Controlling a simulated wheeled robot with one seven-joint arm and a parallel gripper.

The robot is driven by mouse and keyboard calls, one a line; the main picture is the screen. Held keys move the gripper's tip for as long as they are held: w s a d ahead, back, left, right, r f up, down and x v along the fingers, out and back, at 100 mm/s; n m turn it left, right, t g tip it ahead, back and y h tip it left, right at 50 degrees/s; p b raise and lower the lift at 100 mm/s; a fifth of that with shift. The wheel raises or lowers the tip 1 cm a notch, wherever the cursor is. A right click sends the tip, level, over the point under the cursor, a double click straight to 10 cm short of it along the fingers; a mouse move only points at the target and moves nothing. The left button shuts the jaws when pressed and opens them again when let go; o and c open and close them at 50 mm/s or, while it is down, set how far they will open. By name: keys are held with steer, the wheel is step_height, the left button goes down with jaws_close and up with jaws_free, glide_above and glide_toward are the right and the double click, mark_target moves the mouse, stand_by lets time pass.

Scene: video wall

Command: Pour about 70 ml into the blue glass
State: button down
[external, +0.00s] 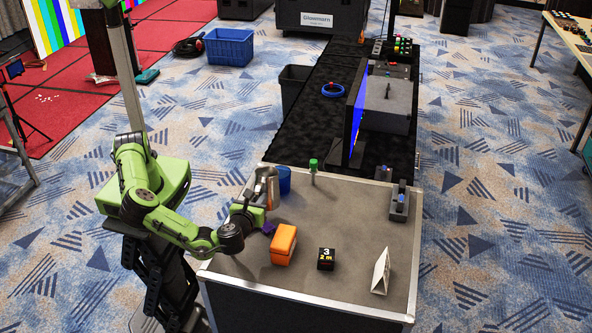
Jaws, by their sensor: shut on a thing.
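The blue glass (284,181) stands on the grey-topped case near its far left edge. My gripper (258,206) is just left of and in front of the glass. It is shut on a grey metallic vessel (266,182), which looks roughly upright and close beside the glass. The vessel partly overlaps the glass in this view, so I cannot tell whether they touch. The liquid in the vessel and the level in the glass cannot be seen.
On the case top (335,215) are an orange box (284,245), a black number block (326,259), a white folded card (380,270), a green-capped bottle (313,166) and a grey device (399,204). A small purple thing (268,228) lies by my gripper. A monitor (356,115) stands behind.

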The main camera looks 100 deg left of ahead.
mark_target(262, 187)
steer(key=shift+a+r+h, duration=0.25)
steer(key=shift+a+h, duration=0.55)
steer(key=shift+h, duration=0.2)
steer(key=shift+a+f+h, duration=0.15)
steer(key=shift+a+h, duration=0.35)
steer(key=shift+h, duration=0.1)
steer(key=shift+w+a+h, duration=0.1)
steer(key=shift+a+h, duration=0.2)
steer(key=shift+h, duration=0.1)
steer(key=shift+a+r+h, duration=0.55)
steer(key=shift+a+h, duration=0.05)
steer(key=a+r+h, duration=0.1)
steer(key=r+h, duration=0.1)
steer(key=a+r+h, duration=0.1)
steer(key=h, duration=0.1)
steer(key=shift+a+r, duration=0.15)
steer(key=shift+r, duration=0.2)
steer(key=shift+a+h, duration=0.2)
steer(key=shift+h, duration=0.4)
steer(key=shift+a+r+h, duration=0.2)
steer(key=shift+r+h, duration=0.1)
steer(key=shift+w+a+r+h, duration=0.1)
steer(key=shift+a+r+h, duration=0.3)
steer(key=shift+h, duration=0.1)
